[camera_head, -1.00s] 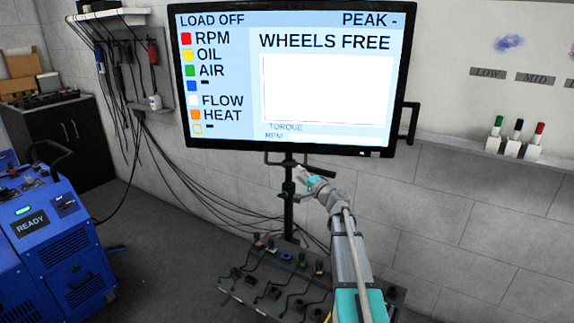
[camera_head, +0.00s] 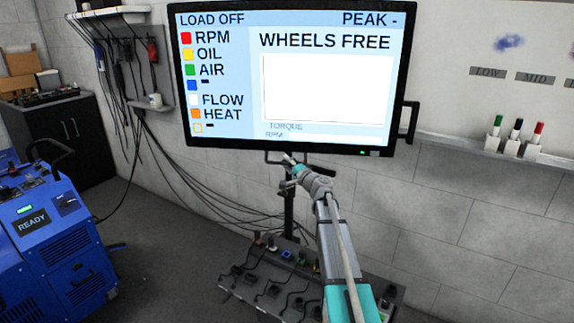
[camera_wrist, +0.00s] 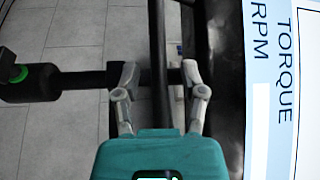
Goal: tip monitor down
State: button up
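The monitor (camera_head: 290,80) is on its stand, its lit screen facing me and reading "WHEELS FREE". A dark handle bar (camera_head: 318,171) runs below its lower edge. My gripper (camera_head: 290,167) is just below the monitor, at the handle and pole; the arm partly hides this area. In the wrist view my gripper (camera_wrist: 160,70) is open, its two fingers apart. A dark thin bar (camera_wrist: 156,35) lies between the fingertips in the picture; I cannot tell whether it touches them. The monitor's edge and screen (camera_wrist: 285,90) fill the right side of that view.
The stand's pole (camera_head: 289,215) rises from a dark base (camera_head: 260,285) with several plugs and cables. A knob with a green ring (camera_wrist: 18,73) sits left in the wrist view. A blue machine (camera_head: 55,240) stands left.

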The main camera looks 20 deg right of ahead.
grip_shut()
jog(key=w+d, duration=0.2)
jog(key=w, duration=0.3)
jog(key=shift+w+d, duration=0.15)
jog(key=shift+d, duration=0.25)
jog(key=shift+o, duration=0.2)
grip_release()
jog(key=shift+f, duration=0.1)
